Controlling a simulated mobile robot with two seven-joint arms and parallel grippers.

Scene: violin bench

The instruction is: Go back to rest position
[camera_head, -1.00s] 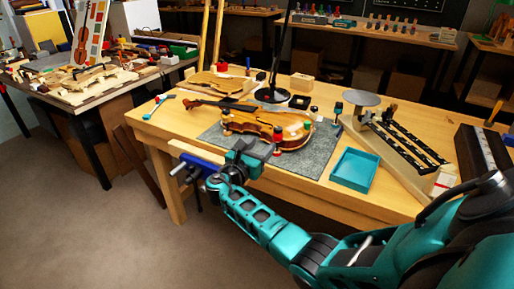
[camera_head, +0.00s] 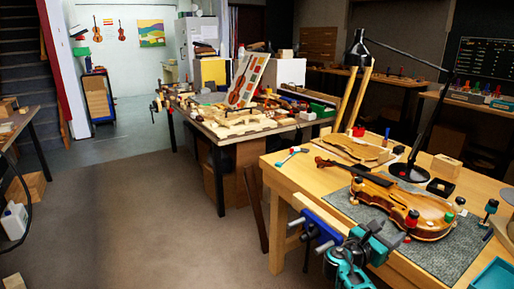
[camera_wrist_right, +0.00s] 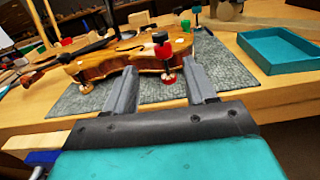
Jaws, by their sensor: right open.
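My right gripper (camera_head: 382,238) is at the front edge of the wooden workbench (camera_head: 286,178), beside the violin. In the right wrist view its two grey fingers (camera_wrist_right: 163,82) stand apart with nothing held between them. The violin (camera_head: 400,204) lies on a grey mat (camera_head: 455,254), with small clamps with red, black and green knobs at its edge. One red-and-black clamp (camera_wrist_right: 164,60) shows just beyond the fingers in the wrist view. My left gripper is not in view.
A blue vise (camera_head: 320,226) is on the bench's front edge near my right gripper. A teal tray (camera_head: 496,275) sits at the right, and a lamp base (camera_head: 408,172) stands behind the violin. A second cluttered table (camera_head: 236,137) is farther back. The floor at left is mostly clear.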

